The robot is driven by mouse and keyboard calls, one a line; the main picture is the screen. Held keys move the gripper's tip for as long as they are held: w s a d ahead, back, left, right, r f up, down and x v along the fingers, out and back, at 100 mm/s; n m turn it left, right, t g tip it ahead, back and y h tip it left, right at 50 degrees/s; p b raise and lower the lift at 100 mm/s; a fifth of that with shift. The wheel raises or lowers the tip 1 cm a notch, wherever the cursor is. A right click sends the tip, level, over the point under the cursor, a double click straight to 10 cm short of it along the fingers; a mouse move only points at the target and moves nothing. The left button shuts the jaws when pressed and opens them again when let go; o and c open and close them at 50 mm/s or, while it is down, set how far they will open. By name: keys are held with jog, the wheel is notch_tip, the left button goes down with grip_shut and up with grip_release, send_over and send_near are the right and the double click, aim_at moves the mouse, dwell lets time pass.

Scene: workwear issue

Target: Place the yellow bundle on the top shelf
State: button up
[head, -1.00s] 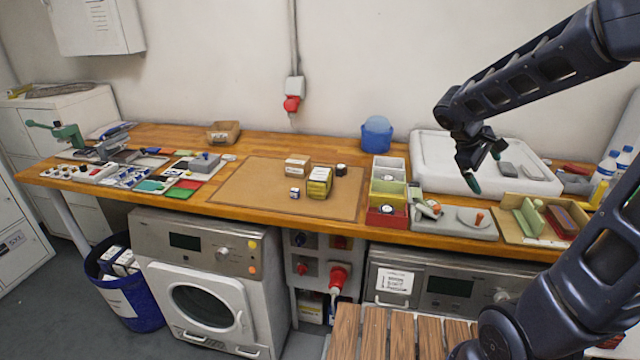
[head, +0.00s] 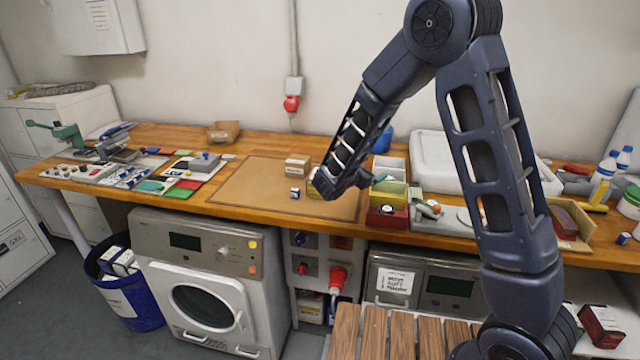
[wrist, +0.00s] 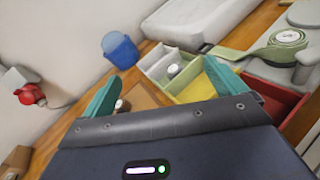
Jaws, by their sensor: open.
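In the wrist view my gripper (wrist: 168,90) shows two green fingers spread apart with nothing held. The bundle is not clearly visible in the wrist view. I cannot make out a top shelf in either view.
The stacked bins, with a red one (head: 386,218) in front, are right of my gripper; a blue bucket (wrist: 120,49) is behind. The mat's left part is clear.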

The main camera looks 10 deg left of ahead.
jog(key=s+a+f+n+t+y, duration=0.1)
jog(key=a+f+n+y, duration=0.1)
jog(key=a, duration=0.4)
jog(key=s+a+f+n+t+y, duration=0.1)
jog(key=s+a+f+n+y, duration=0.1)
jog(key=a, duration=0.4)
jog(key=s+a+f+n+t+y, duration=0.1)
jog(key=a+f+n+y, duration=0.2)
jog(key=a+f, duration=0.3)
jog(key=shift+s+n+t+y, duration=0.3)
jog(key=shift+s+n, duration=0.1)
jog(key=shift+n, duration=0.5)
jog(key=shift+a, duration=0.1)
jog(key=w, duration=1)
jog(key=shift+w, duration=0.4)
jog(key=c, duration=1.3)
